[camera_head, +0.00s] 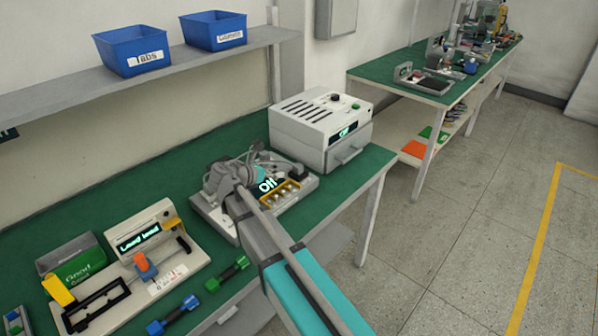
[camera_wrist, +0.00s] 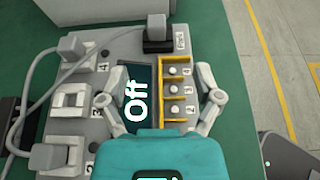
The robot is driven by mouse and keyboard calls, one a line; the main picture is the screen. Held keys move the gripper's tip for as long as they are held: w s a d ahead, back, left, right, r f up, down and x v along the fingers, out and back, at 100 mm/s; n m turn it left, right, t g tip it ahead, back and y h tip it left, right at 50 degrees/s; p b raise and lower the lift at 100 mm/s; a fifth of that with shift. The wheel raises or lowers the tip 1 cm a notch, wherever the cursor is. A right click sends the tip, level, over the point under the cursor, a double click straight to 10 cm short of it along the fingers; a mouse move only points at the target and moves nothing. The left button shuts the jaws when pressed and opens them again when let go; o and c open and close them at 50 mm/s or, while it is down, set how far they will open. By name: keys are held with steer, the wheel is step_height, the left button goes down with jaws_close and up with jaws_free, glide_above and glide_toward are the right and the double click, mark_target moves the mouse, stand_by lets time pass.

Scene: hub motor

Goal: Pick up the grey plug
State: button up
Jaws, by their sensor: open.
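A grey plug (camera_wrist: 70,48) with a grey cable sits at the upper left of the test unit (camera_wrist: 125,50) in the wrist view. A second grey plug (camera_wrist: 46,157), also cabled, sits at its lower left. My gripper (camera_wrist: 160,97) is open and empty. Its fingers are spread over the display reading "Off" (camera_wrist: 137,100) and the yellow-framed slots (camera_wrist: 174,90), to the right of both grey plugs. In the head view my arm hides part of the unit (camera_head: 225,222), and I cannot clearly tell the plugs apart there.
A white box (camera_head: 318,125) is behind the unit. Blue bins (camera_head: 133,52) sit on the shelf above.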

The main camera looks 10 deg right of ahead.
mark_target(298, 165)
steer(key=b+x, duration=0.3)
steer(key=x, duration=0.4)
steer(key=shift+w+d+f, duration=0.15)
steer(key=shift+d+f, duration=0.05)
steer(key=shift+f, duration=0.05)
steer(key=shift+w+d+f, duration=0.1)
steer(key=shift+w+d, duration=0.2)
steer(key=shift+d, duration=0.15)
steer(key=shift+w+a+b+x, duration=0.15)
steer(key=shift+b+x, duration=0.35)
steer(key=shift+x, duration=0.5)
steer(key=shift+w+a+b+x, duration=0.1)
steer(key=shift+b+x, duration=0.4)
steer(key=shift+x, duration=0.5)
steer(key=shift+w+d+f, duration=0.3)
steer(key=shift+w+d, duration=0.05)
steer(key=shift+d, duration=0.15)
